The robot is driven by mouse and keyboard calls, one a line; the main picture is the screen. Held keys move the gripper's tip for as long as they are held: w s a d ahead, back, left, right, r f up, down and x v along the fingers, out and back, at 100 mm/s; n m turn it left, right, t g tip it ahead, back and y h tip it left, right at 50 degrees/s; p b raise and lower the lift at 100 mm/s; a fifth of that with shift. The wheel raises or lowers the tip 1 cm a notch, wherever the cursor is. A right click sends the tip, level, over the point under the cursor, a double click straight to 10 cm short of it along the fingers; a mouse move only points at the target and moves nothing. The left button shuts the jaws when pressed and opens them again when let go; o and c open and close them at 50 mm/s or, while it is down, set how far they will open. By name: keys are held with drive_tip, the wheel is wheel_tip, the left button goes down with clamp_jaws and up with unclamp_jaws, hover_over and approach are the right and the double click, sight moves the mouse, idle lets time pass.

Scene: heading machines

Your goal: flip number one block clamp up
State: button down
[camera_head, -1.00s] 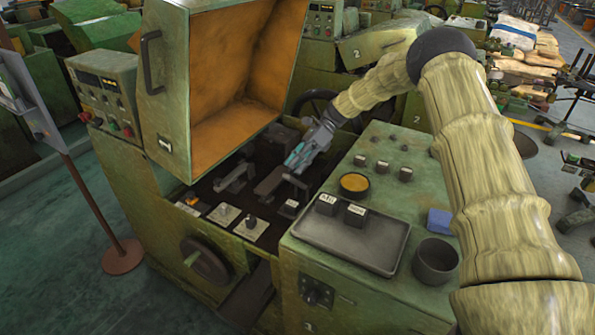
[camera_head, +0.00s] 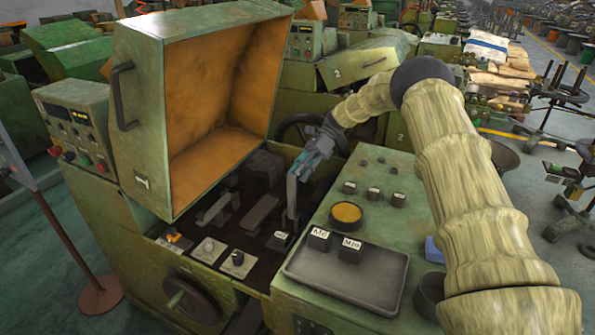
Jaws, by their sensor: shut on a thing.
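The green machine (camera_head: 120,205) stands with its lid raised over a dark open well. In the well a grey clamp arm (camera_head: 291,197) stands nearly upright at the right side, by the green top of the cabinet. My gripper (camera_head: 300,170) is at the upper end of this arm and is shut on it. The fingers partly cover its top. A second grey clamp arm (camera_head: 213,209) lies low and slanted at the left of the well. A flat grey bar (camera_head: 261,212) lies between them. The clamps' numbers cannot be read.
The raised lid (camera_head: 148,110) stands left of my gripper. On the cabinet top at right are a grey tray (camera_head: 350,285) with an M8 block (camera_head: 319,238) and an M10 block (camera_head: 351,249), a round yellow-filled dish (camera_head: 346,214), and a dark cup (camera_head: 430,293).

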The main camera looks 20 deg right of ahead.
drive_tip(key=shift+d+f, duration=0.3)
drive_tip(key=shift+f, duration=0.65)
drive_tip(key=c, duration=1.5)
unclamp_jaws()
drive_tip(key=shift+a, duration=0.1)
drive_tip(key=o, duration=0.3)
drive_tip(key=shift+w+a+f, duration=0.1)
drive_tip(key=shift+w+f, duration=0.1)
drive_tip(key=shift+o, duration=0.2)
drive_tip(key=shift+w+r, duration=0.25)
drive_tip(key=shift+r, duration=0.15)
drive_tip(key=shift+d, duration=0.2)
